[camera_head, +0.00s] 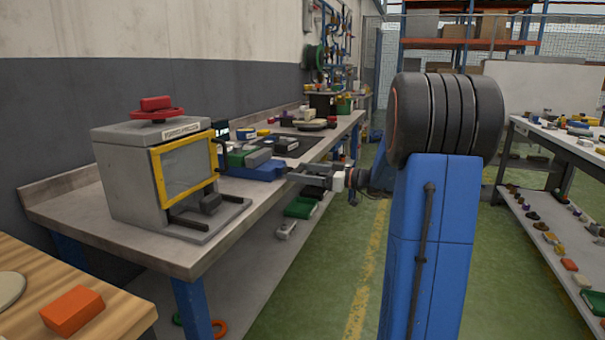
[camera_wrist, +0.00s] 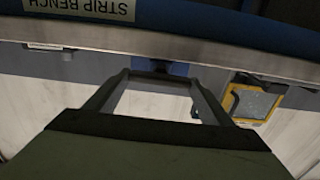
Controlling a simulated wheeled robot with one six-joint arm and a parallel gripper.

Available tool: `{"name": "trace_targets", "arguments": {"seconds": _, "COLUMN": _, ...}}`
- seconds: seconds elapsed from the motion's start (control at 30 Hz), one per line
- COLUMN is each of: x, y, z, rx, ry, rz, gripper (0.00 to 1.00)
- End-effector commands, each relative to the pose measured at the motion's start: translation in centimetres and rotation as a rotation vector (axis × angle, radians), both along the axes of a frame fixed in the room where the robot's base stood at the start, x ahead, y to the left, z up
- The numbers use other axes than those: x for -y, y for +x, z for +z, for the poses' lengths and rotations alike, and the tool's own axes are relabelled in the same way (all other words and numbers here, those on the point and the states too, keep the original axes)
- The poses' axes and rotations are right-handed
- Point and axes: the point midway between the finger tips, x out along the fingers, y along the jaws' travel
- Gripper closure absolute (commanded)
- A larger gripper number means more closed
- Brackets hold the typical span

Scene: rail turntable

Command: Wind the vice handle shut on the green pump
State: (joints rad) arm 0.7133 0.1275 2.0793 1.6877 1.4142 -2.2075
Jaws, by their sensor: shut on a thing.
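The blue vice (camera_head: 262,171) sits near the front edge of the bench. The green pump (camera_head: 237,156) shows on it beside a grey block-shaped part, partly behind the yellow-framed machine. I cannot tell whether the vice jaws touch the pump. My gripper (camera_head: 294,177) reaches in from the right at the front of the vice. It is shut on the vice handle, which is very small and mostly hidden in the head view. In the wrist view, the two dark fingers of my gripper (camera_wrist: 157,78) reach toward a dark bar with a blue part behind it.
A grey machine (camera_head: 122,180) with a yellow-framed window and red handwheel (camera_head: 158,113) stands left of the vice. Tools and parts lie farther along the bench (camera_head: 190,248). An orange block (camera_head: 72,310) lies on the wooden table. The green aisle (camera_head: 300,285) is clear.

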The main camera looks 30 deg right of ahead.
Motion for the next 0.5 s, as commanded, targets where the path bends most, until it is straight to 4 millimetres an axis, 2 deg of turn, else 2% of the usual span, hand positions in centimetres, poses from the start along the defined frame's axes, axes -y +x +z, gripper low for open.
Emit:
{"name": "trace_targets", "arguments": {"seconds": 0.27, "x": 0.05, "y": 0.01, "z": -0.01, "rx": -0.063, "ry": 0.081, "rz": 0.0, "gripper": 0.47}}
{"name": "trace_targets", "arguments": {"seconds": 0.5, "x": 0.11, "y": 0.05, "z": -0.03, "rx": -0.183, "ry": 0.235, "rz": 0.0, "gripper": 0.47}}
